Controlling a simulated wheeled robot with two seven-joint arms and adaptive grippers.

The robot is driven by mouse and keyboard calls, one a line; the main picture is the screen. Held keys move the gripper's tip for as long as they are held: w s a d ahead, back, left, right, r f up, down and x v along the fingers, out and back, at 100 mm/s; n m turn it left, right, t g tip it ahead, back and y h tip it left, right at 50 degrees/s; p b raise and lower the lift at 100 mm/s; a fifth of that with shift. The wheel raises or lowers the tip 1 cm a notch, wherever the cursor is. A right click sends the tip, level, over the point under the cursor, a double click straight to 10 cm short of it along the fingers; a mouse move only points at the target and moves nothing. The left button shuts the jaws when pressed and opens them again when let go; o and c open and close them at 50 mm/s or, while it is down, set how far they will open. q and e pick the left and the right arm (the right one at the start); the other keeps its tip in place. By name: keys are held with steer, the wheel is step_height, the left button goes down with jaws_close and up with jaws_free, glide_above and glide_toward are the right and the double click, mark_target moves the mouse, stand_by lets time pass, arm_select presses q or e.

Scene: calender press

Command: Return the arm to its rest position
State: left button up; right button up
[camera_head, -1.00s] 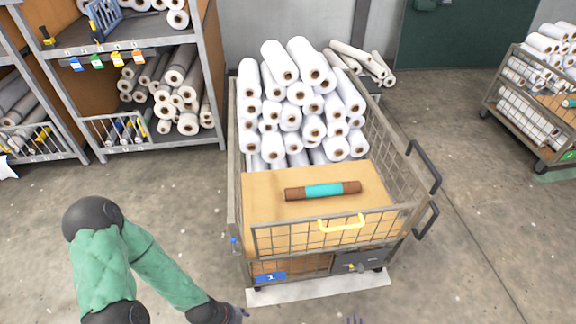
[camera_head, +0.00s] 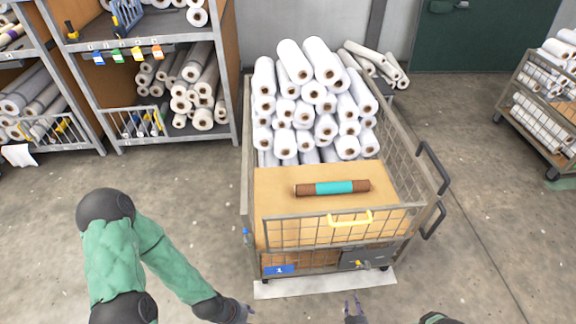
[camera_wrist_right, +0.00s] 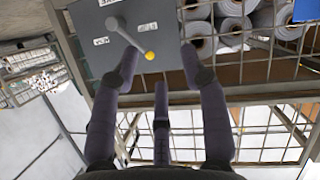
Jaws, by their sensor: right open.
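My right gripper (camera_head: 355,308) shows at the bottom edge in the head view, in front of the cart's front panel. In the right wrist view its three dark fingers (camera_wrist_right: 160,70) are spread, with nothing between them. Beyond them is a grey latch box (camera_wrist_right: 128,38) with a yellow-tipped lever (camera_wrist_right: 148,54). The box (camera_head: 362,260) also shows low on the cart front in the head view. My left arm comes in from the left in a green sleeve. My left gripper (camera_head: 240,313) is partly cut off at the bottom edge, and its fingers are unclear.
A wire cart (camera_head: 412,165) full of white rolls stands ahead. A brown roll with a teal band (camera_head: 333,188) lies on its tan board (camera_head: 285,210). Shelves (camera_head: 228,75) of rolls stand at left, another cart (camera_head: 520,130) at far right. Floor (camera_head: 480,250) at right is clear.

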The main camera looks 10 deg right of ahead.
steer(key=w+a+r+m+g+y+p, duration=0.1)
steer(key=w+a+r+g+y, duration=0.15)
steer(key=a+r, duration=0.3)
steer(key=w+a+r+m+g+y+p, duration=0.25)
steer(key=a+r+g, duration=0.2)
steer(key=r, duration=0.25)
steer(key=s+a+r+m+g+p, duration=0.1)
steer(key=s+a+r+g, duration=0.2)
steer(key=r, duration=0.6)
steer(key=s+a+r+g, duration=0.3)
steer(key=s+a+r, duration=0.5)
steer(key=s+r, duration=0.1)
steer(key=shift+s+a+m+y+p, duration=0.25)
steer(key=shift+s+m+y+p, duration=0.1)
steer(key=shift+s+p, duration=0.1)
